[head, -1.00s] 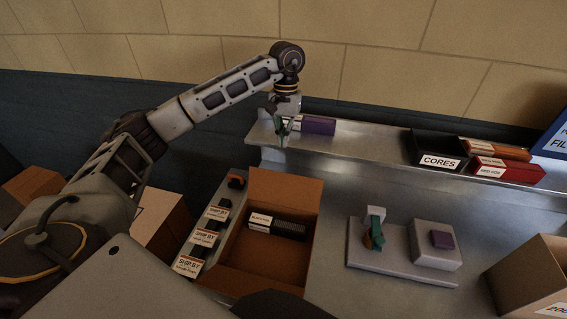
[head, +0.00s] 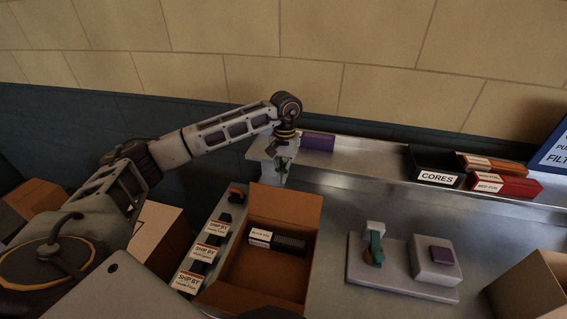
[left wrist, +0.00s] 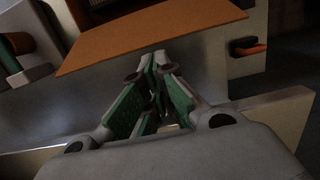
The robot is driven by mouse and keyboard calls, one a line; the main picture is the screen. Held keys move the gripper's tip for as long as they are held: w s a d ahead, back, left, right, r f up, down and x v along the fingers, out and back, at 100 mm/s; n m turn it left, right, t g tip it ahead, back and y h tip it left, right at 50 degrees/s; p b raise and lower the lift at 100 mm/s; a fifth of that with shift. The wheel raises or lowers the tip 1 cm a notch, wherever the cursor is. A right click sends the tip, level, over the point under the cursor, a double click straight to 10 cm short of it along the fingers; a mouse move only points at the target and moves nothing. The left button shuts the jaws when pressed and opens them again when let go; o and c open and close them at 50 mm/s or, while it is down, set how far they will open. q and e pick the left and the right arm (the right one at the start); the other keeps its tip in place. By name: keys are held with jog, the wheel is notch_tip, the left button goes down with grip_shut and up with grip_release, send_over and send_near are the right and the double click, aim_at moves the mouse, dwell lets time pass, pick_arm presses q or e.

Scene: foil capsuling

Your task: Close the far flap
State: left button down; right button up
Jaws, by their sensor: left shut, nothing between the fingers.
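The open cardboard box (head: 228,296) stands on the metal bench in the head view. Its far flap (head: 285,204) stands up at the box's back edge. In the left wrist view the far flap (left wrist: 150,42) is an orange-brown panel just beyond the fingertips. My left gripper (head: 281,176) is shut and empty, pointing down just behind the flap's top edge. In the left wrist view its green-padded fingers (left wrist: 154,60) meet near the flap's lower edge; I cannot tell whether they touch it. A dark ribbed item with a white label (head: 285,243) lies inside the box. My right gripper is not in view.
A raised shelf behind holds a purple box (head: 318,141), a black CORES bin (head: 431,168) and a red box (head: 503,187). A strip of SHIP BY labels (head: 205,252) lies left of the box. A grey fixture (head: 405,282) stands to the right.

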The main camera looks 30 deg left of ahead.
pick_arm(q)
jog(key=shift+s+f, duration=0.15)
jog(key=shift+f, duration=1.1)
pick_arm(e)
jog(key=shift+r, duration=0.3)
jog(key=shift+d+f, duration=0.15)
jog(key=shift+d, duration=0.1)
pick_arm(q)
jog(key=shift+s+d+r+t+b, duration=0.1)
jog(key=shift+s+r+t+b, duration=0.1)
jog(key=shift+s+t+b, duration=0.25)
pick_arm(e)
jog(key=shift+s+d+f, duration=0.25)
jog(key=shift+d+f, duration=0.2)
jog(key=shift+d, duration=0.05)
pick_arm(q)
jog(key=shift+t, duration=0.45)
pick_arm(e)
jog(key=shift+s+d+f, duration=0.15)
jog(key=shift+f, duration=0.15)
